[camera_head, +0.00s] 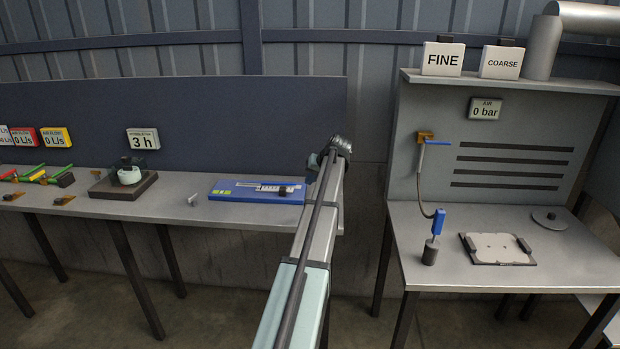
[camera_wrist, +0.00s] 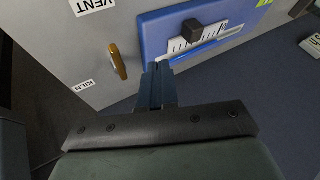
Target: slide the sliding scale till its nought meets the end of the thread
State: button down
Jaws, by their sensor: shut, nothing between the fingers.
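The blue board (camera_head: 228,193) lies on the bench left of my arm in the head view; part of it also shows at the top of the wrist view (camera_wrist: 153,38). It carries a white sliding scale (camera_wrist: 178,45) with dark marks and a black block-shaped knob (camera_wrist: 192,29); the knob shows small in the head view (camera_head: 283,191). A thin pale line runs along the scale, but I cannot make out the thread's end or the nought. My gripper (camera_wrist: 158,67) is shut and empty, beside the board's edge in the picture, apart from the knob. Its fingers are hidden in the head view.
A brass lever (camera_wrist: 118,60) stands near labels VENT (camera_wrist: 92,4) and KILN (camera_wrist: 83,86). A small metal piece (camera_head: 193,199) and a dark stand with a pale green pot (camera_head: 129,175) are left of the board. A dark panel (camera_head: 200,110) rises behind.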

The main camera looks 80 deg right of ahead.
jog(key=x, duration=0.6)
jog(key=shift+w+d+f, duration=0.1)
jog(key=w, duration=0.3)
jog(key=shift+f, duration=0.2)
jog(key=shift+w, duration=0.6)
jog(key=shift+w, duration=0.75)
